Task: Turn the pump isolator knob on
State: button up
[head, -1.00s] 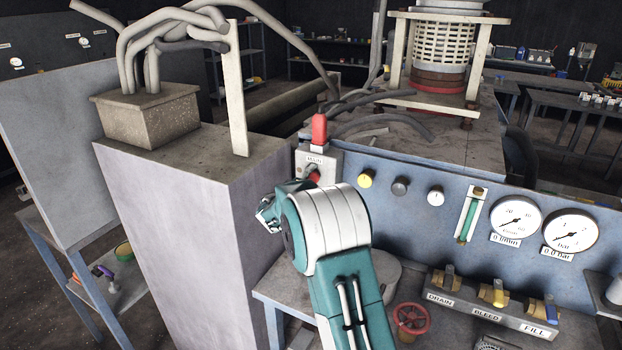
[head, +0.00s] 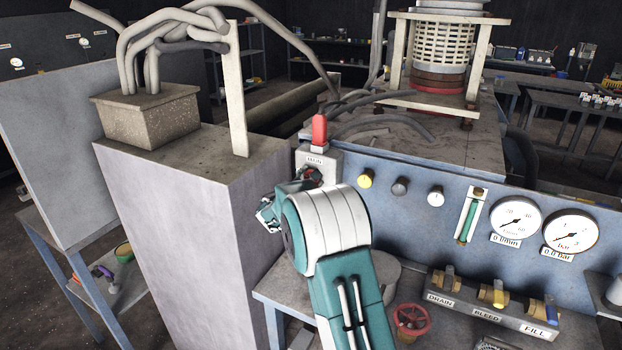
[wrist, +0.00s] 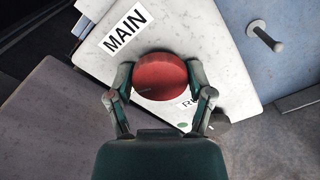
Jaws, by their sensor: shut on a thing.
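A round red knob (wrist: 160,77) is on the front of a light box (wrist: 232,70) labelled MAIN. No label reading pump isolator is legible. In the wrist view my gripper (wrist: 160,80) has one finger on each side of the knob, and its fingers are shut on it. In the head view my gripper (head: 305,178) is at the front of the box (head: 322,160), just below its label. There the fingers largely hide the knob. A second label below the knob is partly covered, so only its first letter shows.
A red part (head: 319,130) stands on top of the box. A tall grey cabinet (head: 190,220) rises close on the left. To the right, a blue panel (head: 400,215) carries small knobs and gauges (head: 516,219). A red valve wheel (head: 411,320) is below.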

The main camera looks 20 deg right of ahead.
jog(key=shift+f+n, duration=0.15)
jog(key=shift+n, duration=1.75)
jog(key=shift+a, duration=0.1)
jog(key=o, duration=1.1)
jog(key=shift+w, duration=0.15)
jog(key=v, duration=1.2)
